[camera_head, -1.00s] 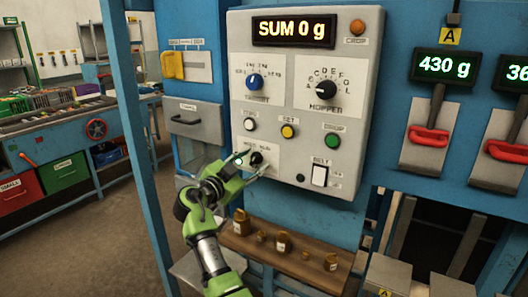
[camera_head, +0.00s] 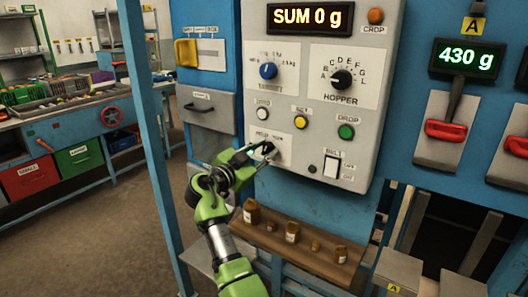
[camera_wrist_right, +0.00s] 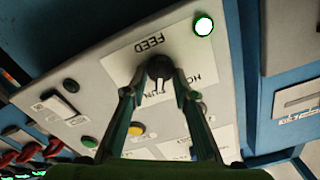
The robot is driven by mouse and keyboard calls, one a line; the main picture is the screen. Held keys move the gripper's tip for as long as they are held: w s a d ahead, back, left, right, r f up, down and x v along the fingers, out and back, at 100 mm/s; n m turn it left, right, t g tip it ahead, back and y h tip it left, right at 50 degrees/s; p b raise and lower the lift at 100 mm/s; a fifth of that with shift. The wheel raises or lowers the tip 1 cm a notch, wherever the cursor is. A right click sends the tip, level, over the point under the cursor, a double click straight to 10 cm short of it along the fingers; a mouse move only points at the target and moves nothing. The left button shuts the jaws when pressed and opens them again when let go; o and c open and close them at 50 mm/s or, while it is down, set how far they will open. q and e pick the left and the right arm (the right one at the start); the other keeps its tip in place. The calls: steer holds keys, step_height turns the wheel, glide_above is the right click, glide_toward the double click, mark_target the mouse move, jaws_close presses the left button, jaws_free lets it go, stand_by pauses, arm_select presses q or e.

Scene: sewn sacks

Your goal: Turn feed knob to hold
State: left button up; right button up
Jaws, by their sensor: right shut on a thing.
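The feed knob is a small black knob on a white plate at the lower left of the grey control panel (camera_head: 318,95). In the right wrist view the feed knob (camera_wrist_right: 160,68) sits between my two fingertips, beside the word FEED. My left gripper is not in view.
A lit lamp (camera_wrist_right: 204,25) is close by the feed plate. The panel also has a blue knob (camera_head: 268,71), a black hopper knob (camera_head: 342,79), a yellow button (camera_head: 301,122) and a green button (camera_head: 346,132). A wooden shelf (camera_head: 335,273) with small weights is below.

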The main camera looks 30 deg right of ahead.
steer(key=n+b, duration=0.2)
steer(key=shift+w+b, duration=0.1)
steer(key=shift+b, duration=0.2)
steer(key=n+b, duration=0.1)
steer(key=n, duration=0.2)
steer(key=shift+r, duration=0.1)
steer(key=n+b, duration=0.1)
steer(key=n, duration=0.1)
steer(key=shift+w+n, duration=0.15)
steer(key=shift+n, duration=0.25)
steer(key=shift+w+a+r+n, duration=0.1)
steer(key=shift+n, duration=0.8)
steer(key=shift+w+r+n, duration=0.1)
steer(key=shift+n, duration=0.8)
steer(key=o, duration=0.9)
steer(key=shift+o, duration=1)
steer(key=shift+f, duration=0.25)
